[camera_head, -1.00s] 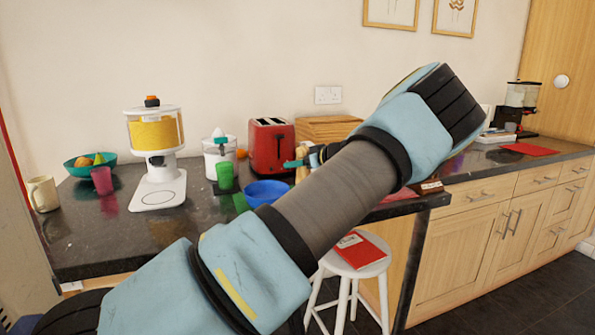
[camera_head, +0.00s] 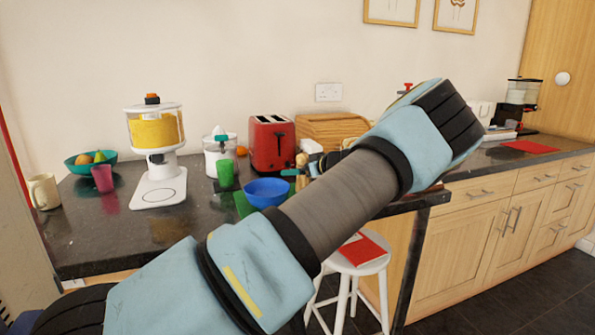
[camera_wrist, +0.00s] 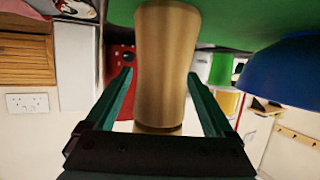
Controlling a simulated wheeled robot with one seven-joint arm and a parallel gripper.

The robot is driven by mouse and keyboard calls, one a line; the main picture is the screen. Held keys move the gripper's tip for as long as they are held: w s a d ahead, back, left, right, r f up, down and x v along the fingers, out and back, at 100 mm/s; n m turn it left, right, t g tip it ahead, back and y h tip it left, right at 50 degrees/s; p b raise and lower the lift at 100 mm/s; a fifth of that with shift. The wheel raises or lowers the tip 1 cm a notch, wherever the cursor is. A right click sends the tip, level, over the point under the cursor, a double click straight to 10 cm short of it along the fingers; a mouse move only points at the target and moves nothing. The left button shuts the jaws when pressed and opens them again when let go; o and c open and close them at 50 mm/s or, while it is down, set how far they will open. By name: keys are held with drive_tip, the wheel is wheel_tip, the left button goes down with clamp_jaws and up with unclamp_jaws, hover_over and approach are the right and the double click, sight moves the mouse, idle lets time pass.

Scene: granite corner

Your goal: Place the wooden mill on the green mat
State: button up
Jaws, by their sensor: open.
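The wooden mill (camera_wrist: 166,60) fills the middle of the upside-down wrist view. It looks upright, its lower end against the green mat (camera_wrist: 230,20), though the exact contact is at the picture's edge. My gripper (camera_wrist: 160,78) is open, with one teal finger on each side of the mill and visible gaps between. In the head view the mill's round top (camera_head: 301,160) shows beside my gripper (camera_head: 291,172), and my arm hides the rest. A bit of the green mat (camera_head: 243,205) shows left of the blue bowl.
The blue bowl (camera_head: 267,193) stands close to the mill, with a green cup (camera_head: 226,175) to its left. The red toaster (camera_head: 271,145) and wooden bread box (camera_head: 330,132) are behind. A white dispenser (camera_head: 157,160) stands left. The front left counter (camera_head: 110,225) is clear.

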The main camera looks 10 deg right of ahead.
drive_tip(key=shift+r, duration=0.15)
drive_tip(key=shift+s+d, duration=0.2)
drive_tip(key=shift+s, duration=0.05)
drive_tip(key=b+v, duration=0.3)
drive_tip(key=v, duration=0.8)
drive_tip(key=shift+s+r, duration=0.15)
drive_tip(key=shift+r, duration=0.05)
